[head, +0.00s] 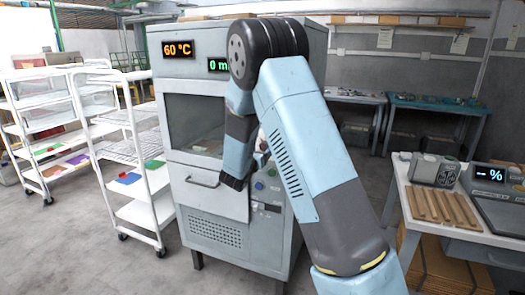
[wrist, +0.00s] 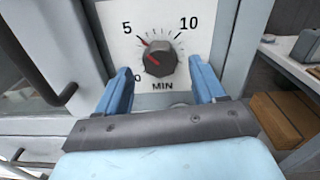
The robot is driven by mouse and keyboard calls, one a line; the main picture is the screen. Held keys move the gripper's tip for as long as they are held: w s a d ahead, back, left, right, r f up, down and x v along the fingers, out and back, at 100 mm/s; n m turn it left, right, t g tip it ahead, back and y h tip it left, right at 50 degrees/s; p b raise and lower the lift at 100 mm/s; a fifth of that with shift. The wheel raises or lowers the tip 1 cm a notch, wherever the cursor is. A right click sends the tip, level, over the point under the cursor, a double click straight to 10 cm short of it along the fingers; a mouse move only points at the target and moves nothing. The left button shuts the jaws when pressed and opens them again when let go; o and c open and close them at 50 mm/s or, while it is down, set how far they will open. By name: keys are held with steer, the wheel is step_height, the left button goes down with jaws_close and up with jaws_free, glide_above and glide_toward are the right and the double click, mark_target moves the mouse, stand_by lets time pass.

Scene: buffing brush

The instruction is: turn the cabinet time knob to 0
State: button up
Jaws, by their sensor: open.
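The time knob (wrist: 159,58) is a dark round knob on a white dial plate (wrist: 112,14) marked 0, 5, 10 and MIN, in the wrist view. A red mark shows at its upper left, toward the 5; the 0 is at lower left. My gripper (wrist: 161,70) is open, with one blue finger on each side of the knob and gaps between them and it. The grey cabinet (head: 180,121) stands in the middle of the head view, where my arm hides the knob. Its green display (head: 217,65) reads 0, with the rest covered by my arm.
An orange display (head: 178,49) on the cabinet reads 60 °C. A dark door handle (wrist: 68,93) is left of the dial. White rack carts (head: 130,160) stand left of the cabinet; a workbench (head: 455,225) stands at right. Open floor lies in front.

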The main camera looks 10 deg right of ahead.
steer(key=shift+x, duration=1.1)
steer(key=shift+c, duration=0.2)
steer(key=c, duration=1)
